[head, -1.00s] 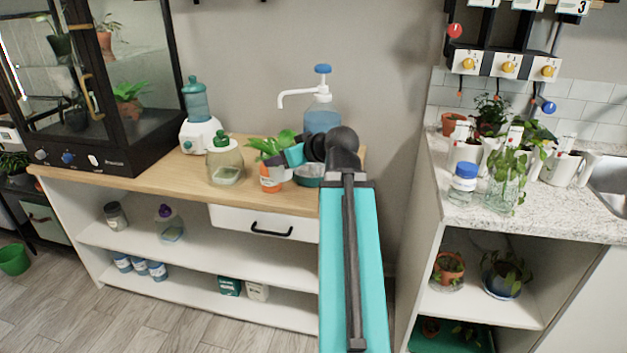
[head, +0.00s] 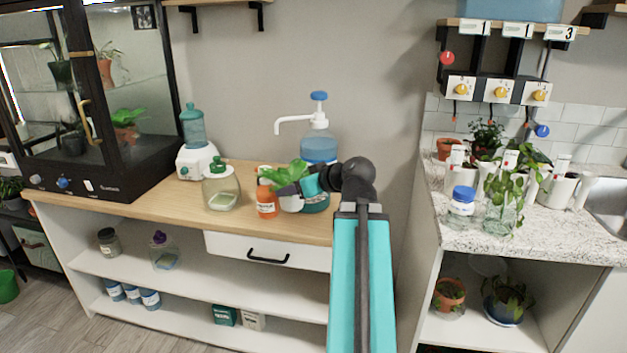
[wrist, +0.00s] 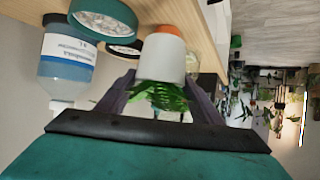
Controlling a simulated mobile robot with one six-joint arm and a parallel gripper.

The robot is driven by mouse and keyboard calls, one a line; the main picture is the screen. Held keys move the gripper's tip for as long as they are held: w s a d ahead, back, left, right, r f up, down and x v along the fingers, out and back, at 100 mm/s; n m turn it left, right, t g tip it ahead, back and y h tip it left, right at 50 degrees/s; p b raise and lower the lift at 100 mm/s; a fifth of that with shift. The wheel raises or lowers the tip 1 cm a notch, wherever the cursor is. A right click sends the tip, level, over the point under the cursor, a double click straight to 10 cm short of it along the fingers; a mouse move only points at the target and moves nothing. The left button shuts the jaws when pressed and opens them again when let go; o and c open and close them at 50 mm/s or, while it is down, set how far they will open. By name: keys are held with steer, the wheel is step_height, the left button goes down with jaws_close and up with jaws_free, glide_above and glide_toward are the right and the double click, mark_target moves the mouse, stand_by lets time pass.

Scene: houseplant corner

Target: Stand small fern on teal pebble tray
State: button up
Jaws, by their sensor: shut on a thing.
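The small fern (head: 289,174) has green leaves and a white pot (head: 291,203). The teal pebble tray (head: 317,203) is on the wooden counter, just right of the pot and partly hidden by my arm. In the wrist view, the round tray (wrist: 78,22) holds pale pebbles and lies left of the pot, apart from it in the picture. I cannot tell whether the pot touches the counter.
An orange bottle (head: 267,203) stands close left of the pot. A blue water jug with a pump (head: 319,147) stands behind the tray. A glass jar with a green lid (head: 221,188) is further left.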

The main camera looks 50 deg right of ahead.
steer(key=shift+w+d+r+p, duration=0.3)
steer(key=shift+d+p, duration=0.2)
steer(key=shift+p, duration=2)
steer(key=p, duration=0.3)
steer(key=d+p, duration=0.1)
steer(key=p, duration=0.2)
steer(key=shift+w+d+f+p, duration=0.1)
steer(key=shift+w+f+p, duration=0.1)
steer(key=shift+w+p, duration=0.1)
steer(key=shift+w+d+f, duration=0.2)
steer(key=shift+w+d, duration=0.1)
steer(key=shift+d, duration=0.35)
steer(key=w+d+f+p, duration=0.1)
steer(key=w+d, duration=0.4)
steer(key=d, duration=0.5)
steer(key=shift+w+d, duration=0.2)
steer(key=shift+f, duration=0.15)
steer(key=shift+f+p, duration=0.4)
steer(key=shift+f, duration=1.3)
steer(key=shift+f, duration=0.15)
steer(key=o, duration=1.3)
steer(key=shift+c, duration=0.2)
